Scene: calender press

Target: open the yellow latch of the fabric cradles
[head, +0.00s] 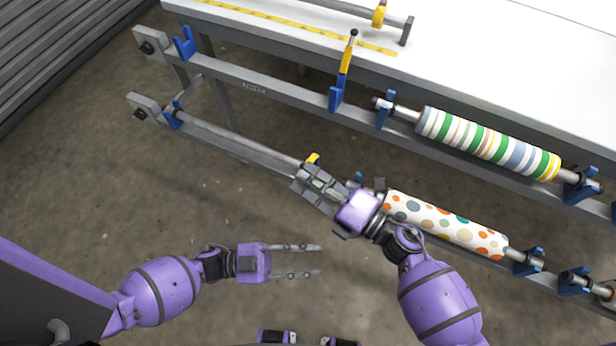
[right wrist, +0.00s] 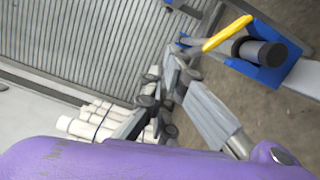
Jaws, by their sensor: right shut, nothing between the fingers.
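On the lower rail, a yellow latch (head: 312,158) shows just behind my right gripper (head: 308,186). In the right wrist view this yellow latch (right wrist: 228,33) is a lever slanting beside a dark round end on a blue cradle (right wrist: 262,72). My right gripper's fingers (right wrist: 172,75) are shut and empty, left of the latch and apparently apart from it. The gripper hides much of that cradle in the head view. On the upper rail, another yellow latch (head: 346,62) stands upright on a blue cradle (head: 337,97). My left gripper (head: 320,260) is open and empty over the floor.
A dotted fabric roll (head: 445,222) lies on the lower rail beside my right wrist. A striped roll (head: 487,143) lies on the upper rail. The white table (head: 480,50) is behind. The floor (head: 200,195) left of my right gripper is clear.

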